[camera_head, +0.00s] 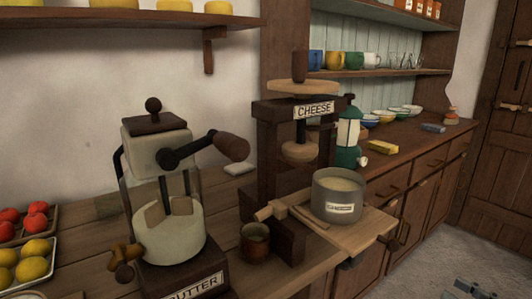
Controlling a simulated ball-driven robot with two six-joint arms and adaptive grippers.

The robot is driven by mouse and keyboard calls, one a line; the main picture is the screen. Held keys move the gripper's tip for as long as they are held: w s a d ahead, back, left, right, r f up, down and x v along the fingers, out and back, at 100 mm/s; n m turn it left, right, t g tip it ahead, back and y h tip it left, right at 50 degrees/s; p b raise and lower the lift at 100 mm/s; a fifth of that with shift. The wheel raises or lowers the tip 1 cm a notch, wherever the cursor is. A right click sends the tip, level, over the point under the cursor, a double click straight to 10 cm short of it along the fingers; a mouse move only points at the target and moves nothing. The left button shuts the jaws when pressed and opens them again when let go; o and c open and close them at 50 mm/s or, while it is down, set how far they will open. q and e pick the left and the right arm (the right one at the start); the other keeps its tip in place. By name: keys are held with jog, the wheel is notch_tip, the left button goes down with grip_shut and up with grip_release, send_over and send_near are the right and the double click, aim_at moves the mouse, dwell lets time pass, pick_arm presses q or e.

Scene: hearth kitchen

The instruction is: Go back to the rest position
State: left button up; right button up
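My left gripper is not in view. A small grey mechanical part (478,288) shows at the bottom right edge, over the floor. It looks like a piece of my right gripper, but it is cut off by the frame, and I cannot tell whether its fingers are open or shut. Nothing is seen held in it.
A butter churn (168,232) and a wooden cheese press (265,150) stand on the counter. A grey pot (338,197) sits on a board (368,230) jutting past the counter's front. Fruit trays (50,270) are at left. The floor (445,255) at right looks clear.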

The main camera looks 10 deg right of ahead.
jog(key=s+a+f+m+g+h, duration=0.1)
jog(key=s+f+m+g+h, duration=0.15)
jog(key=f, duration=0.65)
jog(key=s+a+f+m+g+h, duration=0.15)
jog(key=s+f, duration=0.25)
jog(key=f, duration=0.5)
jog(key=s+f+m+g+h, duration=0.2)
jog(key=s+f+g+h, duration=0.1)
jog(key=f, duration=0.6)
jog(key=s+a+f+g, duration=0.2)
jog(key=s+f+g, duration=0.1)
jog(key=s, duration=0.4)
jog(key=s+a+f+n+g, duration=0.1)
jog(key=s+a+f+g, duration=0.2)
jog(key=s+f, duration=0.2)
jog(key=s+a+f+g, duration=0.3)
jog(key=s+f, duration=0.1)
jog(key=s, duration=0.7)
jog(key=shift+f+n, duration=0.3)
jog(key=shift+f, duration=0.1)
